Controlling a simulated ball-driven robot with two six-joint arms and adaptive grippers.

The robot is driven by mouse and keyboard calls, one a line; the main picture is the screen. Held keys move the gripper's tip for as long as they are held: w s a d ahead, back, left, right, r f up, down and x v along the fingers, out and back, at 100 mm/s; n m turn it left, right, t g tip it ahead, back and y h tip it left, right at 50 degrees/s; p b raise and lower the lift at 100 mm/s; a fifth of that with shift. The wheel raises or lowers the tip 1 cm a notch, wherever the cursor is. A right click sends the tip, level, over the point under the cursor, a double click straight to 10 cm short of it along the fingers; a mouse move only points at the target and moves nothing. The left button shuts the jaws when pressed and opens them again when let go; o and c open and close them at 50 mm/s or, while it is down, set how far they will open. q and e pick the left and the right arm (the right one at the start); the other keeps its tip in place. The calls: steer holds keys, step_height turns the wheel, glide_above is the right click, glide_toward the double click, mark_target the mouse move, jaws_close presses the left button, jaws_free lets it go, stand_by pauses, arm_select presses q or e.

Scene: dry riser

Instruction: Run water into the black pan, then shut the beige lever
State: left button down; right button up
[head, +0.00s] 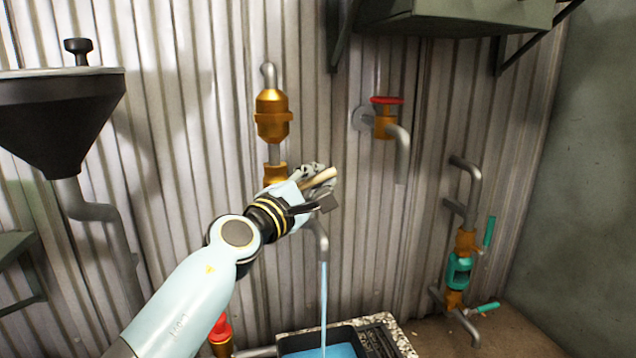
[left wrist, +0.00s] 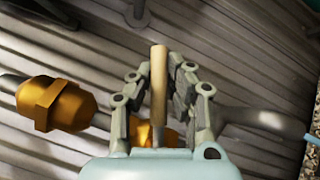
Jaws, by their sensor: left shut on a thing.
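The beige lever (head: 320,178) sits on the brass valve (head: 275,176) of the middle pipe. My left gripper (head: 322,188) is shut on the beige lever, which also shows between the fingers in the left wrist view (left wrist: 158,85). Water (head: 324,300) runs from the grey spout (head: 318,236) below the gripper. It falls into the black pan (head: 318,338) at the bottom of the head view, where blue water shows inside. The pan's near part is cut off by the frame. My right gripper is in neither view.
A red-handled tap (head: 386,118) is on the corrugated wall to the right. Teal-handled valves (head: 460,268) stand further right. A black funnel (head: 62,115) is at the left, a red-handled valve (head: 220,330) low down. A shelf (head: 455,18) overhangs at the top.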

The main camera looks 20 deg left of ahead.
arm_select(q)
steer(key=c, duration=1.3)
jaws_free()
steer(key=shift+o, duration=0.2)
steer(key=v, duration=1.2)
steer(key=shift+f, duration=0.1)
